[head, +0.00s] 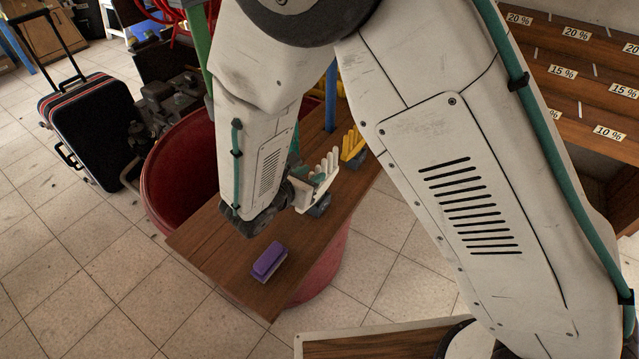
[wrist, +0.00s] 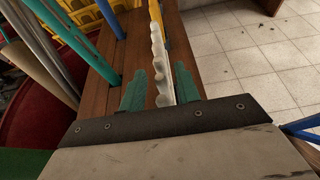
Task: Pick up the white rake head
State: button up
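The white rake head (head: 326,172) stands on the wooden board, its row of pale tines pointing up. Its lower part is partly hidden by my gripper in the head view. In the wrist view the white rake head (wrist: 160,62) is seen end-on, running away from me. My gripper (wrist: 160,88) has its two teal fingers apart, one on each side of the rake head's near end. A strip of wood shows between the left finger and the rake head. The right finger is very close to it; I cannot tell whether they touch.
The wooden board (head: 215,250) lies across a red barrel (head: 180,165). A yellow rake head (head: 352,146) stands just behind the white one. A purple brush (head: 268,262) lies near the board's front. Blue and teal poles (wrist: 122,16) rise at the left in the wrist view.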

grip_shut()
jog(key=shift+r, duration=0.15)
